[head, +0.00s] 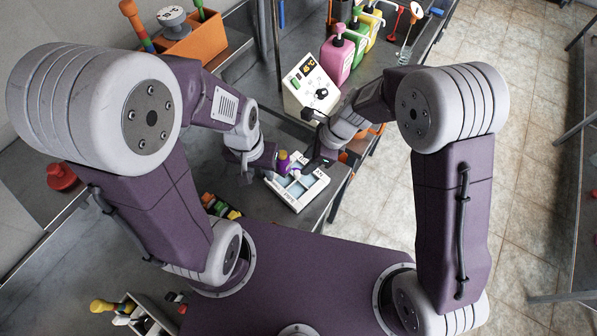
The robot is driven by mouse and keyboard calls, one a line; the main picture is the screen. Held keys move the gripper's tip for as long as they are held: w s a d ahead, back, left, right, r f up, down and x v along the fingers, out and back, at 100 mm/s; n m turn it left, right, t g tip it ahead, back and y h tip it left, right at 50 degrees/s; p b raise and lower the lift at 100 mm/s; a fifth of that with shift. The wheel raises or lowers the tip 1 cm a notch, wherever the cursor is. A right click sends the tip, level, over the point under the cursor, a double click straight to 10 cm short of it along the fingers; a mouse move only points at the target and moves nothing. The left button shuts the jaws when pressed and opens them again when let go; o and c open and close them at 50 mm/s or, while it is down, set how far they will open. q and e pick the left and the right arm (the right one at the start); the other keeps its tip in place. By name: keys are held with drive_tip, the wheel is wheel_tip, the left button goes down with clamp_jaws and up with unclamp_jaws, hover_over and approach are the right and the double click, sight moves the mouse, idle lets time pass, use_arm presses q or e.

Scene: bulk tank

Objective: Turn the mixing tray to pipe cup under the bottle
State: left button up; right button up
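The mixing tray (318,182) is a small white tray with several pale blue compartments, lying near the table's edge in the middle of the head view. A small purple and yellow thing, which looks like the bottle (284,157), is just above the tray's far left side. My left gripper (274,161) is right beside this bottle; its fingers are too small and overlapped to tell if they hold it. My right gripper (317,163) reaches down at the tray's far right side, its dark fingers close to the rim. I cannot tell whether they touch it. The compartment labels are unreadable.
A white box with a display (309,84) stands behind the tray. Pink (337,58), green and yellow pump bottles stand beyond it. An orange caddy (194,38) is at the back left, and a red object (61,177) at the left. Tiled floor (400,190) lies to the right.

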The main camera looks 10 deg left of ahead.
sight(298, 172)
drive_tip(key=x, duration=0.9)
drive_tip(key=shift+b, duration=0.4)
clamp_jaws()
idle(0.9)
